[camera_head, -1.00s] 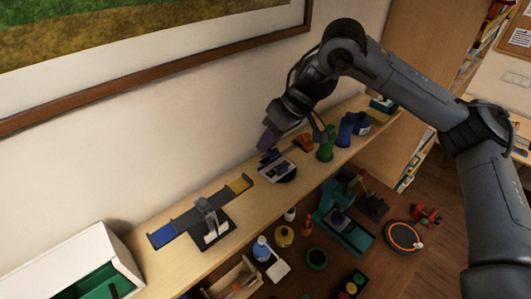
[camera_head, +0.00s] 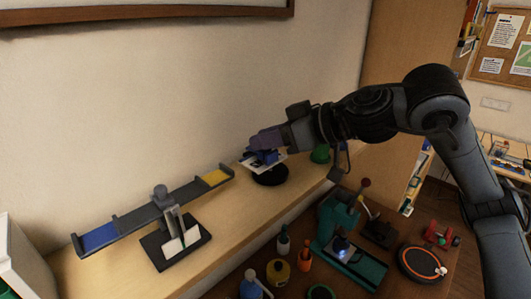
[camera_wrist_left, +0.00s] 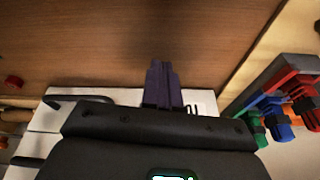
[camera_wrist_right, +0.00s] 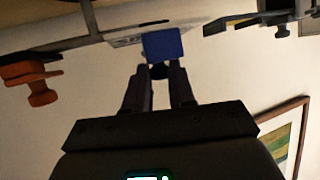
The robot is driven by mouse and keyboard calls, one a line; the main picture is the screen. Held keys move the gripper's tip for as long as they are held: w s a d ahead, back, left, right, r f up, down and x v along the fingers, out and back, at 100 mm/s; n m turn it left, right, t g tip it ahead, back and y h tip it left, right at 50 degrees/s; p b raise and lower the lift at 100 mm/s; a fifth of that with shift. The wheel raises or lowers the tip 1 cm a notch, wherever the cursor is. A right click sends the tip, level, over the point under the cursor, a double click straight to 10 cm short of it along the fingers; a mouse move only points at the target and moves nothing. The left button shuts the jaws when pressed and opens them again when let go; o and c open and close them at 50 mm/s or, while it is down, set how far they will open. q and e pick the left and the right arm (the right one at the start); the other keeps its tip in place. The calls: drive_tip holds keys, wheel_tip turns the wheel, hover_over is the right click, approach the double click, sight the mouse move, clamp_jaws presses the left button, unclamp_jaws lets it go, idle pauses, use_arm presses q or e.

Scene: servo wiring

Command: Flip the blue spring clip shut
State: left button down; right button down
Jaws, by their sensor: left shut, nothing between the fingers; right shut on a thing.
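The blue spring clip (camera_head: 266,157) sits on a pale plate (camera_head: 278,164) over a round black base (camera_head: 270,177) on the shelf. My right gripper (camera_head: 262,140) reaches it from the right and partly covers it. In the right wrist view, the blue clip's square face (camera_wrist_right: 162,46) lies just ahead of my right fingertips (camera_wrist_right: 160,74), which are shut on a dark part at its near side. Whether the clip is folded shut cannot be told. My left gripper (camera_wrist_left: 163,82) shows only in the left wrist view, its purple fingers together and empty.
A grey rail stand with blue and yellow ends (camera_head: 160,210) stands on the shelf to the left. A green cylinder (camera_head: 320,154) is behind my right arm. An orange clip (camera_wrist_right: 30,80) shows in the right wrist view. Bottles and a teal machine (camera_head: 345,262) are below.

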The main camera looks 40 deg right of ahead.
drive_tip(key=shift+f+b, duration=0.2)
drive_tip(key=shift+b, duration=0.1)
drive_tip(key=c, duration=0.9)
unclamp_jaws()
drive_tip(key=shift+r, duration=0.1)
drive_tip(key=shift+c, duration=0.2)
drive_tip(key=v, duration=1.1)
drive_tip(key=shift+f, duration=0.25)
drive_tip(key=shift+r, duration=0.1)
